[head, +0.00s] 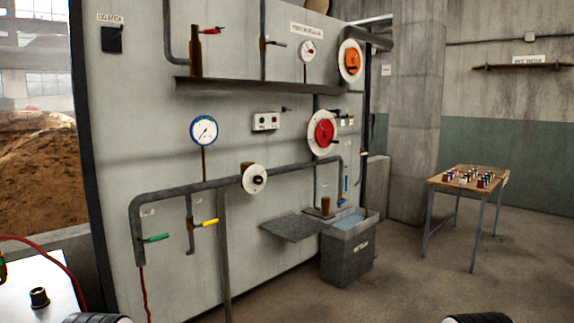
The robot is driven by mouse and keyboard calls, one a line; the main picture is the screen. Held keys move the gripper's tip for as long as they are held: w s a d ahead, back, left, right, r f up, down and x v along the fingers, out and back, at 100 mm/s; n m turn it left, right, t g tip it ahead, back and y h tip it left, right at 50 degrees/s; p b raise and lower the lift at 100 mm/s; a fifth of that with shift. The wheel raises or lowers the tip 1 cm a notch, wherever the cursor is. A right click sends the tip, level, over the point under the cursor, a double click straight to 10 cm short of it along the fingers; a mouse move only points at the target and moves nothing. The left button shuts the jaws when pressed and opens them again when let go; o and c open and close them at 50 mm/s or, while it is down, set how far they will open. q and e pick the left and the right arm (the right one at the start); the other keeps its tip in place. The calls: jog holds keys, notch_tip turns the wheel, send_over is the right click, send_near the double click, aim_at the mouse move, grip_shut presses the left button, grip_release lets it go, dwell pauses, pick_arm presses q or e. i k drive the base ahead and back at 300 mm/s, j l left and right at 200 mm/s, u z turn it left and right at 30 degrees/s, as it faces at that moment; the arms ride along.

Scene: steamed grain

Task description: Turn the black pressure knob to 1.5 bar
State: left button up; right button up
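A black knob (39,298) stands on a white surface at the lower left. A second black knob sits at the centre of a round white dial (254,172) on the pipe, near the middle of the panel. I cannot tell from labels which one is the pressure knob. A blue-rimmed round gauge (204,131) hangs on the panel above left of the dial. Its needle seems to point down and left; its numbers are too small to read. Neither gripper can be made out; only dark ribbed parts show at the bottom edge.
The grey panel (130,110) carries pipes, a green-handled valve (155,238), a yellow-handled valve (208,223), a red wheel (325,132) and an orange wheel (349,61). A grey water tank (346,262) and a wooden table (446,181) stand right. The floor between is clear.

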aim_at(257, 179)
jog(key=i+l+u, duration=0.5)
jog(key=i+l, duration=1.25)
jog(key=l, duration=0.05)
